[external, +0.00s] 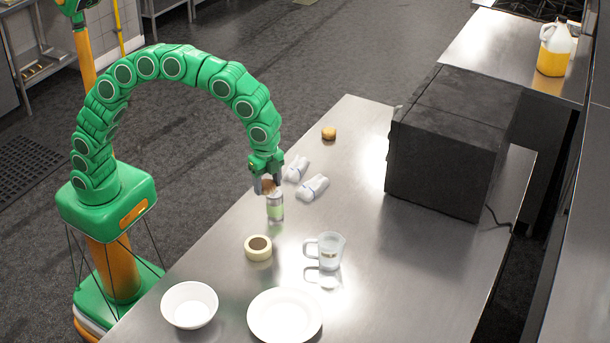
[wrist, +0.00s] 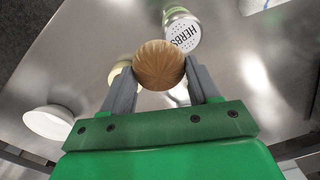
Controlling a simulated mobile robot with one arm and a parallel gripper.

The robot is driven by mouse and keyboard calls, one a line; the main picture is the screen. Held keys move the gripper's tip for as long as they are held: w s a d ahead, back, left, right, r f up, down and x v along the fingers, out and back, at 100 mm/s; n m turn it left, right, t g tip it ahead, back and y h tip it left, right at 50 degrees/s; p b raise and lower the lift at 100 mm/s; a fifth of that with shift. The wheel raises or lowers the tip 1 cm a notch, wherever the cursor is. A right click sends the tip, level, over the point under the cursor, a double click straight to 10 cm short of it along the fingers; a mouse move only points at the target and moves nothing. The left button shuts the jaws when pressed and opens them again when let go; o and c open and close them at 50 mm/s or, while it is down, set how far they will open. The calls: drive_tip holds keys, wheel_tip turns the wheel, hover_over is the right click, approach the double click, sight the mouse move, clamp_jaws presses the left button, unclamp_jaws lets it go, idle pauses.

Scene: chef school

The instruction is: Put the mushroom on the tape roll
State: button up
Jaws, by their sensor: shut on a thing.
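The mushroom (wrist: 159,64), with a round brown cap, is between the two fingers of my gripper (wrist: 161,80), which is shut on it. In the external view my gripper (external: 267,184) holds the mushroom (external: 268,187) above the table, close to the top of a herbs shaker. The tape roll (external: 258,254) is cream with a dark centre and lies flat on the table, nearer the camera than the gripper. In the wrist view the tape roll (wrist: 117,70) is partly hidden behind the left finger and the mushroom.
The herbs shaker (external: 275,208) stands upright beside the gripper. A glass measuring cup (external: 329,252), a white bowl (external: 189,305) and a white plate (external: 285,316) are nearby. White wrapped items (external: 312,187), a small brown item (external: 329,133) and a black box (external: 445,150) lie farther back.

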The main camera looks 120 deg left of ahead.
drive_tip(key=s+d+r+m, duration=0.1)
drive_tip(key=s+d+r, duration=0.2)
drive_tip(key=s+d, duration=0.8)
hover_over(259, 245)
drive_tip(key=s, duration=0.1)
wheel_tip(259, 245, down, 8)
drive_tip(key=shift+s+d+f, duration=0.1)
drive_tip(key=shift+s+f, duration=0.05)
drive_tip(key=shift+w+f, duration=0.6)
drive_tip(key=shift+f, duration=1.6)
drive_tip(key=shift+f, duration=0.1)
drive_tip(key=o, duration=1)
drive_tip(key=shift+o, duration=0.2)
